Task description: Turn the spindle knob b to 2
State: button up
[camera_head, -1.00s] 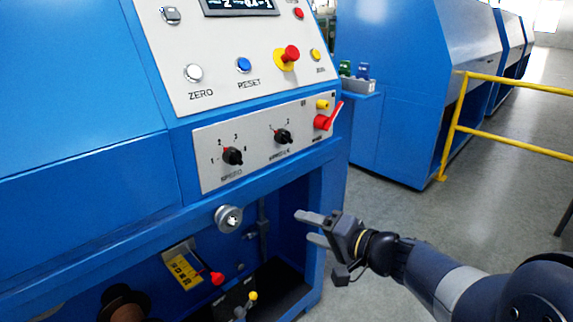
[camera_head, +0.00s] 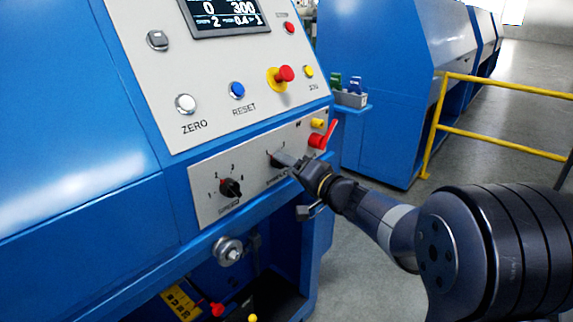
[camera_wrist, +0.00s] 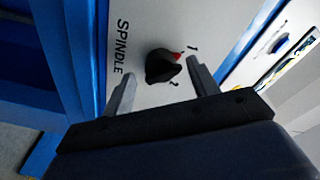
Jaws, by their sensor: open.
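The spindle knob (camera_wrist: 160,68) is black with a red pointer tip, on a light panel beside the word SPINDLE. In the wrist view its red tip points to the upper right, toward the mark that looks like 1; the other mark, likely 2, is lower right of the knob. My gripper (camera_wrist: 162,70) is open, with one finger on each side of the knob and a visible gap to both. How deep the fingertips reach along the knob I cannot tell.
A second black knob (camera_head: 230,188) with several numbered positions is to the left on the same panel. A red lever (camera_head: 322,138) and a yellow button (camera_head: 317,123) are to the upper right. A round metal handwheel (camera_head: 228,251) sticks out below.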

jog(key=shift+w+a, duration=0.45)
jog(key=c, duration=0.8)
jog(key=shift+f, duration=0.1)
